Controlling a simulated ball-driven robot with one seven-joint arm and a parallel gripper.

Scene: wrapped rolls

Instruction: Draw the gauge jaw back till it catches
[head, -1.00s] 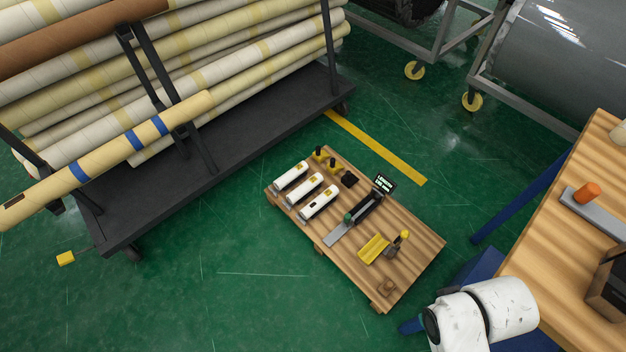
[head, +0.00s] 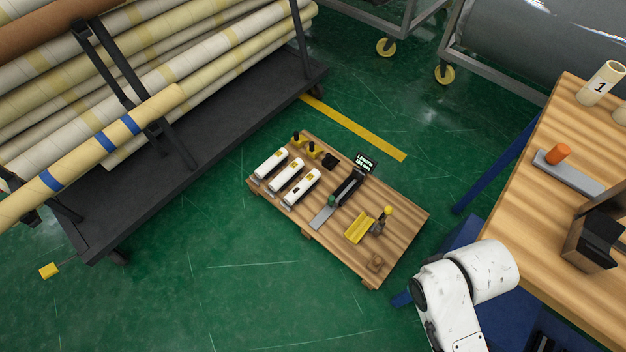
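A length gauge (head: 347,189) lies on a low wooden platform (head: 403,228) on the floor, mid-picture. It has a dark body, a grey flat rail (head: 322,217), a small lit display (head: 366,162) and a green knob (head: 331,201) near where body and rail meet. The jaw is too small to make out for certain; the green knob may sit on it. My white arm shows at the lower right, apart from the platform.
A wooden bench (head: 545,212) at right holds a grey rail with an orange knob (head: 558,153). A rack (head: 190,150) of long rolls stands left. Green floor in front is clear.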

